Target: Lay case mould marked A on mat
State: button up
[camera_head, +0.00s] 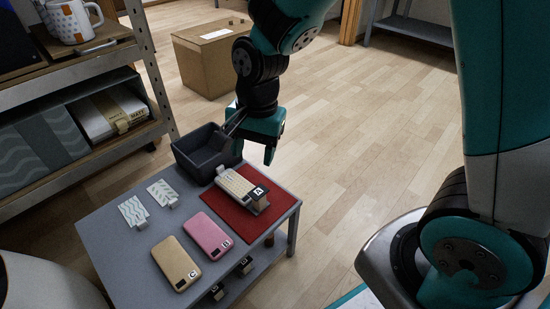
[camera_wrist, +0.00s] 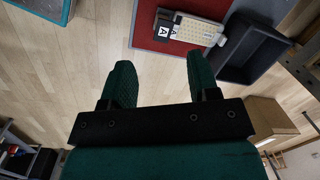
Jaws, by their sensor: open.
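The case mould marked A (camera_head: 240,185) is a cream block with a black end label showing a white A. It lies on the red mat (camera_head: 274,222) on the grey table, near the mat's left side. The wrist view shows the mould (camera_wrist: 198,30) on the mat (camera_wrist: 146,30) too, at the top. My gripper (camera_head: 269,148) is above and beyond the table's far edge, apart from the mould. In the wrist view its two fingers (camera_wrist: 161,85) are spread with only floor between them.
A dark grey bin (camera_head: 205,155) stands at the table's back edge, close to the mould. A tan case marked C (camera_head: 176,263) and a pink case (camera_head: 210,235) lie in front. Two white patterned cards (camera_head: 133,211) lie left.

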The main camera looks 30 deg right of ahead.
jog(key=s+a+r+n+y, duration=0.1)
jog(key=s+r+n, duration=0.4)
jog(key=s+n, duration=0.2)
jog(key=s+a+r+n+y, duration=0.1)
jog(key=s+r+n, duration=0.5)
jog(key=s+n, duration=0.2)
jog(key=shift+s+a+r+n+y, duration=0.2)
jog(key=shift+s+n+y, duration=0.15)
jog(key=shift+n, duration=0.35)
